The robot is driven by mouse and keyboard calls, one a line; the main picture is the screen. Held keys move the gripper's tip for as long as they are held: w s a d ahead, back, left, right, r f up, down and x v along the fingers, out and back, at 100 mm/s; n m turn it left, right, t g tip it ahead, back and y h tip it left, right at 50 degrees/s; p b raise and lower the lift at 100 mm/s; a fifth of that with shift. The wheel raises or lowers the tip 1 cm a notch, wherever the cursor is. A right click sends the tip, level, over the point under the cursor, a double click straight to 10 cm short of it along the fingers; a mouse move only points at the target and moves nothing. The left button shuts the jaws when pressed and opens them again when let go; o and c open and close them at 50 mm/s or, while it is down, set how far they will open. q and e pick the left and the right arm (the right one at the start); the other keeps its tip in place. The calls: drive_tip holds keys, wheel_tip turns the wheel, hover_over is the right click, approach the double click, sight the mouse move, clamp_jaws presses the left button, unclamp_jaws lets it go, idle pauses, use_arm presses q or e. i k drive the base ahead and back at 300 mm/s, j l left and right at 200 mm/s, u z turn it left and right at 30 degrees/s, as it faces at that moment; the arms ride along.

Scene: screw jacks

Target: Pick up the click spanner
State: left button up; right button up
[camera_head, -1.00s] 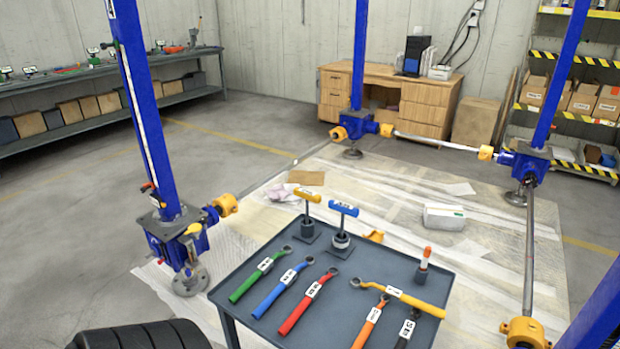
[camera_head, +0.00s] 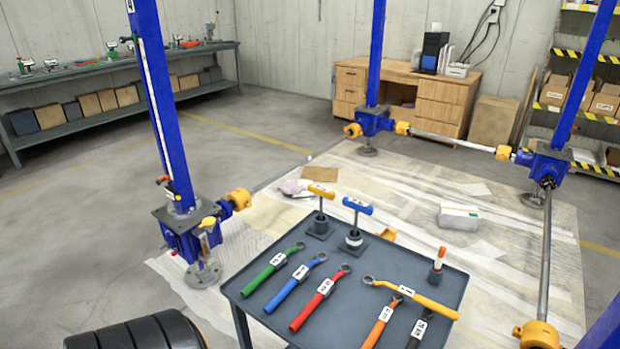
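The grey tool table (camera_head: 245,308) stands in front of me. Several wrench-like tools lie on it: a green one (camera_head: 265,275), a blue one (camera_head: 290,287), a red one (camera_head: 314,304), a yellow one (camera_head: 424,300), an orange one (camera_head: 377,326) and a black one (camera_head: 417,331). Each has a white label too small to read, so I cannot tell which is the click spanner. The yellow one lies crosswise above the heads of the orange and black ones. Neither of my grippers is in view.
Two T-handled tools, yellow (camera_head: 321,205) and blue (camera_head: 355,220), stand upright at the table's back, and an orange-and-white marker-like item (camera_head: 439,259) at its right. Blue screw jacks (camera_head: 183,230) with shafts surround a sheeted floor. A black ribbed object (camera_head: 135,335) is front left.

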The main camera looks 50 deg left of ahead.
sight(327, 287)
drive_tip(key=i+j+u, duration=0.1)
drive_tip(key=u, duration=0.4)
drive_tip(key=i+j+u, duration=0.1)
drive_tip(key=u, duration=0.4)
drive_tip(key=i+u, duration=0.15)
drive_tip(key=u, duration=0.3)
drive_tip(key=i, duration=0.15)
drive_tip(key=k+l, duration=0.1)
drive_tip(key=l, duration=1.05)
